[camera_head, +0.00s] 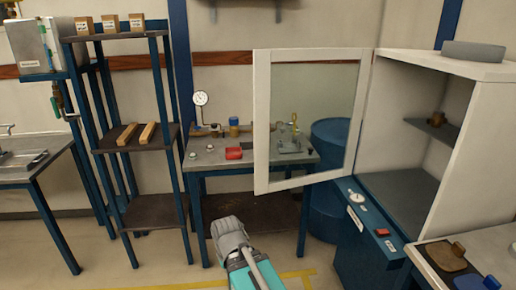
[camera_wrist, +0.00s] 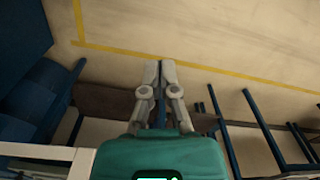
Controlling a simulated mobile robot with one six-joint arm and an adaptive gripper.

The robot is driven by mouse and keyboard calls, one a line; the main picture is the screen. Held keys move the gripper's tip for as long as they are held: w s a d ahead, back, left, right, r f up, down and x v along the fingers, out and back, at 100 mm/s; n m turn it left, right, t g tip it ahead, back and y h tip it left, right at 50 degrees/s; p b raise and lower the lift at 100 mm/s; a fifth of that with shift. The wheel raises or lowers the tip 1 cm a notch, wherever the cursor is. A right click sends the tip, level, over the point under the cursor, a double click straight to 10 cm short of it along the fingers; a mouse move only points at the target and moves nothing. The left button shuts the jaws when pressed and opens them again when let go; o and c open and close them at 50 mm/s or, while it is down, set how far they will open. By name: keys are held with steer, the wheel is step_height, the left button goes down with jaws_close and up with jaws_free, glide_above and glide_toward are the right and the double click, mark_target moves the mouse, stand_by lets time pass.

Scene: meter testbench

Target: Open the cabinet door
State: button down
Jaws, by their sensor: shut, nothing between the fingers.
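The cabinet (camera_head: 478,135) is white and stands at the right. Its glass door (camera_head: 262,125) has a white frame and stands wide open, swung out to the left from its hinge side. Through the opening the cabinet's inside and a shelf show. My gripper (camera_head: 228,228) is below and left of the door's lower edge, apart from it in the picture. In the wrist view my gripper (camera_wrist: 160,68) has its fingertips together with nothing between them. A white bar, likely the door frame (camera_wrist: 40,152), shows at the lower left there.
A workbench (camera_head: 215,160) with a gauge and small parts stands behind the door. A blue barrel (camera_head: 328,135) is beside it. A shelf rack (camera_head: 140,140) stands left. A blue base unit (camera_head: 365,235) is under the cabinet. The floor (camera_head: 150,275) near my gripper is clear.

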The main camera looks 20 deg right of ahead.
mark_target(259, 145)
steer(key=w+d+r+m+t+h, duration=0.2)
steer(key=w+d+m+t+h, duration=0.15)
steer(key=w+d, duration=0.55)
steer(key=w+d+r+n+t+y, duration=0.1)
steer(key=w+d+r+n+t, duration=0.1)
steer(key=w+d+r+t, duration=1.2)
steer(key=shift+w+d+r+y, duration=0.35)
steer(key=shift+w+d+r, duration=1.2)
steer(key=shift+w+d, duration=0.8)
steer(key=shift+s+d+n+t, duration=0.1)
steer(key=shift+s+n+t, duration=0.05)
steer(key=shift+n+t, duration=0.1)
steer(key=w, duration=0.4)
steer(key=w+d, duration=0.1)
steer(key=w, duration=0.9)
steer(key=shift+d, duration=0.15)
